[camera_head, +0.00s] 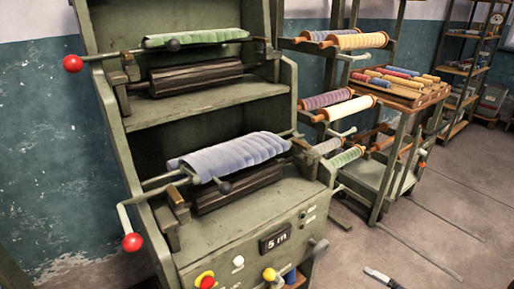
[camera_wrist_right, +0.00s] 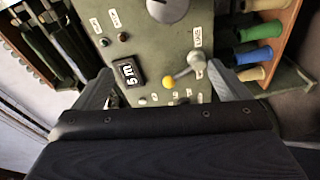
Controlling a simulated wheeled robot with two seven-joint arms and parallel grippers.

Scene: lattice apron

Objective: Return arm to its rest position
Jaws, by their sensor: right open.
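My right gripper (camera_wrist_right: 160,72) is open in the right wrist view, with a grey finger at each side and nothing between them in its grasp. Beyond the fingers is the machine's control panel (camera_wrist_right: 134,42), with a yellow-knobbed lever (camera_wrist_right: 169,83) showing between them. In the head view, a small grey and black piece at the lower right edge looks like part of my right gripper (camera_head: 378,276), right of the machine. The green machine (camera_head: 200,112) carries a blue quilted roll (camera_head: 230,157) and a green one (camera_head: 195,38). My left gripper is not in view.
A red-balled lever (camera_head: 131,242) sticks out at the machine's left, and another red ball (camera_head: 73,64) is higher up. A rack of cloth rolls (camera_head: 352,108) and a trolley (camera_head: 400,92) stand to the right. Bare floor (camera_head: 455,215) lies at the lower right.

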